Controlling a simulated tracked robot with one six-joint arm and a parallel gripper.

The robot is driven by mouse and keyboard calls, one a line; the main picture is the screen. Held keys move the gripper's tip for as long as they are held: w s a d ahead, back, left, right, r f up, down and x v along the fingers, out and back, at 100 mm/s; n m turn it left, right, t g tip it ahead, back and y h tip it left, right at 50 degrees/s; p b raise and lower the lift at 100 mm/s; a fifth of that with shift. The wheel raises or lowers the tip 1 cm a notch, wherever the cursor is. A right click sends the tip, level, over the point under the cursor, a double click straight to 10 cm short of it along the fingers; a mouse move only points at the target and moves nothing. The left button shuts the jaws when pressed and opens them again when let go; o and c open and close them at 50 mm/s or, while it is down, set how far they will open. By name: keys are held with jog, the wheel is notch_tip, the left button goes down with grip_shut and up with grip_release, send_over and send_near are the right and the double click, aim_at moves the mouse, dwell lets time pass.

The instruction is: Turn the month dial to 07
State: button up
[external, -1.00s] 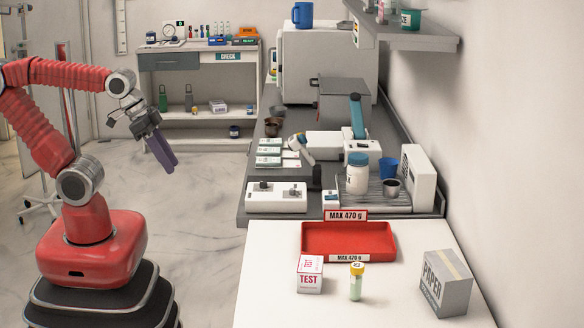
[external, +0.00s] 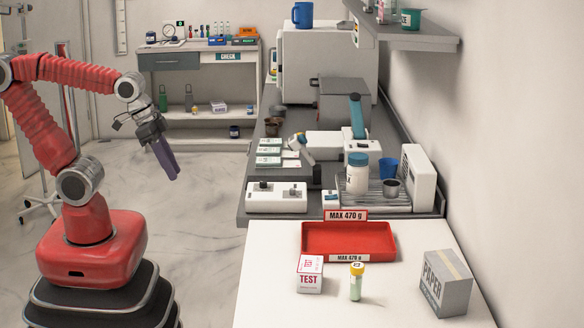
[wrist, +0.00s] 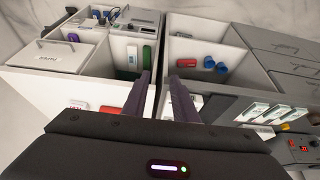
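I cannot pick out a month dial or read any month number in either view. A white box with two dark knobs (external: 276,198) sits at the front left of the grey counter in the external view; its markings are too small to read. My gripper (external: 173,174) hangs over open floor, left of the counter and apart from it, pointing down. In the wrist view, its two dark fingers (wrist: 160,82) stand apart with nothing between them.
A red tray (external: 347,238), a TEST box (external: 310,275), a yellow-capped tube (external: 356,283) and a PAPER box (external: 446,284) are on the white table. A back bench (external: 199,60) holds small items. The wrist view shows open white compartments (wrist: 205,52).

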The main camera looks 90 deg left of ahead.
jog(key=w+a+n+g+y, duration=0.1)
jog(key=w+n+g, duration=0.15)
jog(key=w, duration=0.95)
jog(key=n+g+y, duration=0.3)
jog(key=n, duration=0.7)
send_near(263, 183)
jog(key=w+d, duration=0.1)
jog(key=d, duration=0.3)
jog(key=shift+w+a+r+n+g, duration=0.1)
jog(key=shift+a+r+n, duration=0.2)
jog(key=shift+r+n, duration=0.8)
jog(key=shift+w+a+r+n+g, duration=0.25)
jog(key=shift+r+n, duration=0.4)
jog(key=shift+n, duration=0.8)
jog(key=shift+s+a+r+n, duration=0.15)
jog(key=shift+a+r+n, duration=0.2)
jog(key=shift+r+n, duration=0.75)
jog(key=shift+f, duration=0.25)
jog(key=x, duration=1.3)
jog(key=shift+a+f, duration=0.3)
jog(key=shift+a, duration=0.05)
jog(key=shift+c, duration=0.5)
